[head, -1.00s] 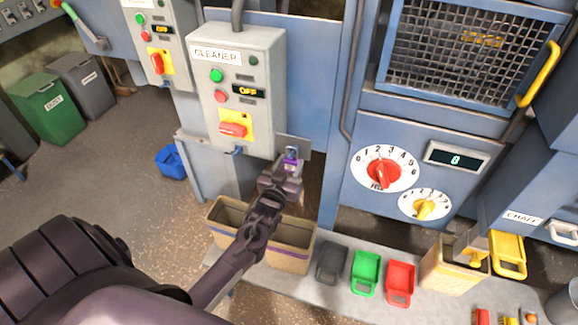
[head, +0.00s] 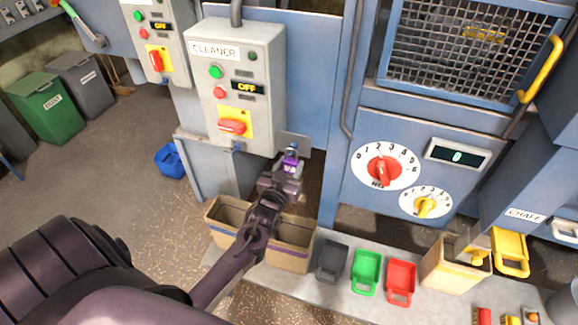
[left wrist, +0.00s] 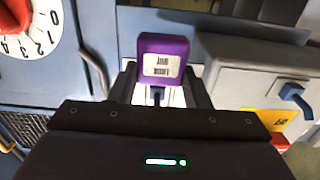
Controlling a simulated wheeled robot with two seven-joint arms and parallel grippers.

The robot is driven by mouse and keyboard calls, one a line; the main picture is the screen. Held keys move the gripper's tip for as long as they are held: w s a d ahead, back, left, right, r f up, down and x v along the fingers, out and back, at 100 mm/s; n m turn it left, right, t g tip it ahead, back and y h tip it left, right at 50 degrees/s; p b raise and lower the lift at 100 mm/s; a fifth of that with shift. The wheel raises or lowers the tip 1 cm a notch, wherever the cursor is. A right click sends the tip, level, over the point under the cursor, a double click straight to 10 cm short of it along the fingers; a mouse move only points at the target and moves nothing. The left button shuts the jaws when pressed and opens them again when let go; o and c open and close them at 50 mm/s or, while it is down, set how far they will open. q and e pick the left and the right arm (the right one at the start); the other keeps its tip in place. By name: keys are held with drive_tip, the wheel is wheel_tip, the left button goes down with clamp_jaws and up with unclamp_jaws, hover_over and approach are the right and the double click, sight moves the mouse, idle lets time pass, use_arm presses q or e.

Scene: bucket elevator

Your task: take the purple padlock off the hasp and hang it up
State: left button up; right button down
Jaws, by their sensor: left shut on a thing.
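The purple padlock (head: 290,166) has a white label, and its purple body also shows in the left wrist view (left wrist: 163,52). My left gripper (head: 287,176) is shut on it from below, with its fingers either side of the body. The padlock is in front of a grey plate (head: 303,143) at the lower right of the CLEANER switch box (head: 240,75). A small blue piece shows just above the padlock. The shackle is not clear, so I cannot tell whether it is on a hook. My right gripper is out of view.
An open tan bin (head: 290,262) stands just below the gripper. Grey, green (head: 366,272) and red (head: 401,283) scoops lie to its right. The blue machine with dials (head: 384,168) rises at the right. Open floor is at the left.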

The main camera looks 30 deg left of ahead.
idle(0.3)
use_arm(q)
drive_tip(key=o, duration=1.1)
drive_tip(key=shift+s, duration=0.15)
drive_tip(key=shift+p+v, duration=1.35)
drive_tip(key=shift+v, duration=1.15)
drive_tip(key=shift+f+p+v, duration=0.1)
drive_tip(key=shift+p+v, duration=0.4)
drive_tip(key=shift+v, duration=0.7)
drive_tip(key=shift+f+p+v, duration=0.15)
drive_tip(key=shift+p+v, duration=0.3)
drive_tip(key=shift+v, duration=0.75)
drive_tip(key=shift+d+f, duration=0.1)
